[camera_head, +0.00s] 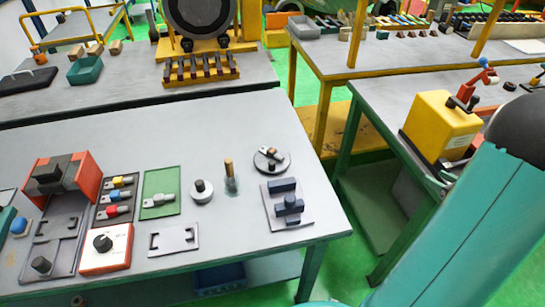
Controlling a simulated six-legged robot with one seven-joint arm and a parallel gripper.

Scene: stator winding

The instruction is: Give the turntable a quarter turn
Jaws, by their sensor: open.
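A small round grey disc (284,168), which looks like the turntable, lies near the back right of the front table (240,215). A dark block and a small brown-topped piece sit on it, too small to make out well. My gripper is out of the frame. Only part of my teal arm shows at the right, apart from the disc.
A glass jar with a brown stick (230,178) stands just left of the disc. A plate with dark blue blocks (287,204) lies in front of it. A yellow machine (440,124) stands on the right table. The table's right front corner is clear.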

